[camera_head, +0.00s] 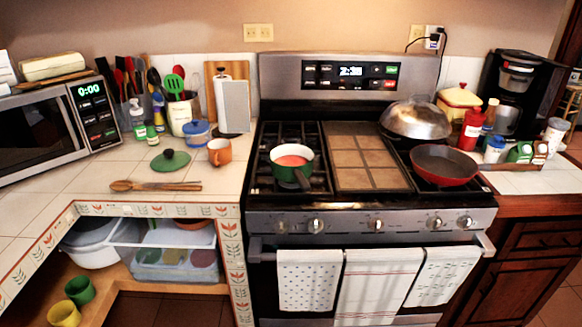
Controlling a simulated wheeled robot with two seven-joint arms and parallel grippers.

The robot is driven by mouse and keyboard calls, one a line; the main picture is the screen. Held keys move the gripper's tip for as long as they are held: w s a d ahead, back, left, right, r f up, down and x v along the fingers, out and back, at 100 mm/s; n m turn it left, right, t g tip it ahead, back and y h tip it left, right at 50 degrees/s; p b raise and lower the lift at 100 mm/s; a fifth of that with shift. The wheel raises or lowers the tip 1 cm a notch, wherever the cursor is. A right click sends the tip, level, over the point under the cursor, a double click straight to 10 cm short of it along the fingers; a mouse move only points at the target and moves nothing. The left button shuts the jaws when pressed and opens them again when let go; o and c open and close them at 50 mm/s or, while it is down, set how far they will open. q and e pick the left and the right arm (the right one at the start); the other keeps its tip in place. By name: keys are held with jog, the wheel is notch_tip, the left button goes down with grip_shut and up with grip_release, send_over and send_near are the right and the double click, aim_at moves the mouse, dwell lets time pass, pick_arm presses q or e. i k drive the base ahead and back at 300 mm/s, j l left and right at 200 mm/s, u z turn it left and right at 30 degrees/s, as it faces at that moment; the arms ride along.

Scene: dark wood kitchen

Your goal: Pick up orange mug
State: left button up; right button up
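The orange mug (219,152) stands upright on the white tiled counter, left of the stove, with its handle toward the lower left. Nothing covers it in the head view. Neither of my grippers shows in this view.
A green lid (170,160) and wooden utensils (156,186) lie left of the mug. A blue-lidded pot (197,133) stands close behind it. The stove (262,180) is to its right, with a green pot (291,163) and a red pan (443,165). Counter tiles before the mug are clear.

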aim_at(219, 155)
jog(key=i+j, duration=0.15)
jog(key=i, duration=0.3)
jog(key=i+j, duration=0.15)
jog(key=i, duration=0.35)
jog(key=u, duration=0.05)
